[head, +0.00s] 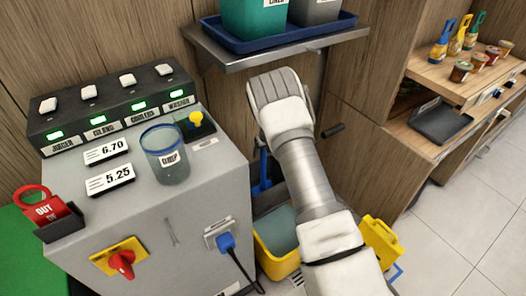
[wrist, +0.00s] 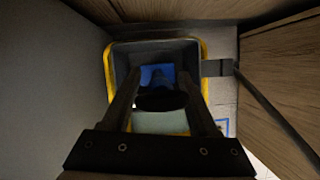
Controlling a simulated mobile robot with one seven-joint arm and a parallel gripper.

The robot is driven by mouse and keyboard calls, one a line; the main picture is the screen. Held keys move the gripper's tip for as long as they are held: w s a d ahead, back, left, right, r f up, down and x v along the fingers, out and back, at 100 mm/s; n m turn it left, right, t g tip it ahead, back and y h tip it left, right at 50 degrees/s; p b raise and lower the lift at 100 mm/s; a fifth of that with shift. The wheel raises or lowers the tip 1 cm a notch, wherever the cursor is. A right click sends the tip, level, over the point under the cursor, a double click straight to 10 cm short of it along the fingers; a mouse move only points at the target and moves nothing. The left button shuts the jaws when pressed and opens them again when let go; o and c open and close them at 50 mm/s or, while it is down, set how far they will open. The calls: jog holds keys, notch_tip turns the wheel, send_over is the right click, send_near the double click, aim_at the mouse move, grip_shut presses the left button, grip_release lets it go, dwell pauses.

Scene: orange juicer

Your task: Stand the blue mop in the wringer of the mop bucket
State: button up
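The yellow mop bucket (head: 275,262) stands on the floor right of the grey counter, partly hidden by my arm. In the wrist view its yellow rim (wrist: 204,85) surrounds a grey interior with a pale green area at the near side. The blue mop (head: 262,165) shows as an upright blue part behind my arm, and as a blue patch (wrist: 157,75) below my fingers. My gripper (wrist: 160,90) points down over the bucket, its fingers around the dark, round top of the handle. The mop's lower end and its contact with the wringer cannot be made out.
The grey counter (head: 195,225) is close on the left and a wooden cabinet (head: 375,150) on the right. A metal shelf (head: 235,55) with bins is above. A yellow object (head: 381,242) stands right of my arm. Open tiled floor (head: 460,215) lies at the right.

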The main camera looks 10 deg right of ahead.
jog(key=shift+r, duration=0.25)
jog(key=p+v, duration=0.4)
jog(key=v, duration=0.7)
jog(key=shift+s+r, duration=0.3)
jog(key=shift+r, duration=0.05)
jog(key=shift+d, duration=0.1)
